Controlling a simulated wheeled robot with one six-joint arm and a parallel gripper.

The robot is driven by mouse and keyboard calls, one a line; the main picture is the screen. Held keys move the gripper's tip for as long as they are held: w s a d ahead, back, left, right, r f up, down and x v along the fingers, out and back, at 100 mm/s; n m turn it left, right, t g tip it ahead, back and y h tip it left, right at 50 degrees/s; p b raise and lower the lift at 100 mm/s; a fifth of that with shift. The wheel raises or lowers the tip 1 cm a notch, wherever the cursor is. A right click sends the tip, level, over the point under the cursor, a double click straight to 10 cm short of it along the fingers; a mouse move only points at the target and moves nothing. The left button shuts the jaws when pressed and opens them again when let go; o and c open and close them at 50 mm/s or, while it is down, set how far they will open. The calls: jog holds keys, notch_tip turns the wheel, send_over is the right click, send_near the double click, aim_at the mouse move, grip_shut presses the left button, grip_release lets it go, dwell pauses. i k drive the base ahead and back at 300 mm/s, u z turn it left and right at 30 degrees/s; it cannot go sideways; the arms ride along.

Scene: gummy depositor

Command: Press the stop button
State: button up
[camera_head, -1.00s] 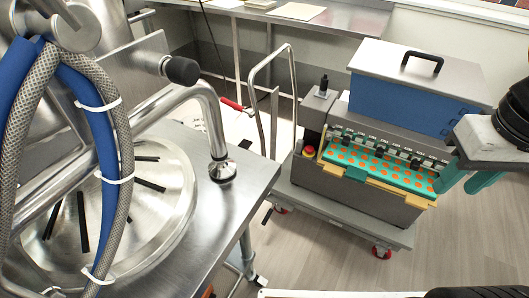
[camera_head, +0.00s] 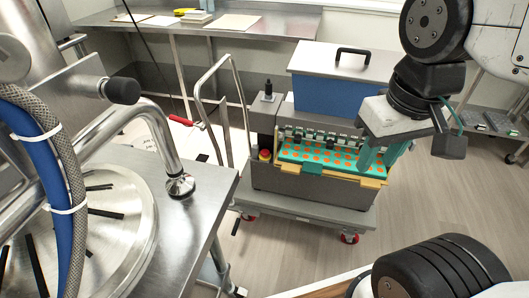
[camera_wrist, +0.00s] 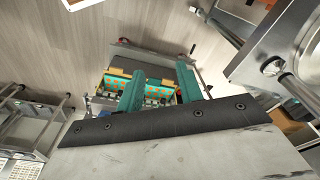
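The stop button is a small red knob (camera_head: 264,154) on a yellow base, on the left end of the gummy depositor (camera_head: 310,183) in the head view. The depositor is a grey machine with a blue hopper and a teal mould tray (camera_head: 318,158) with orange cavities. My gripper (camera_head: 379,162) has two teal fingers and is in front of the depositor's right end, well right of the button. In the wrist view the fingers of my gripper (camera_wrist: 160,80) are apart with nothing between them, and the tray shows behind them. I cannot make out the button there.
The depositor stands on a grey wheeled cart (camera_head: 310,210) with a push handle (camera_head: 215,105). A steel table (camera_head: 190,215) with a round lid and hoses stands at the left front. A steel bench (camera_head: 230,22) is behind. Floor is clear right of the cart.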

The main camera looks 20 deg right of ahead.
aim_at(264, 153)
jog(key=k, duration=0.5)
jog(key=z, duration=0.7)
jog(key=i, duration=0.8)
jog(key=u, duration=1.45)
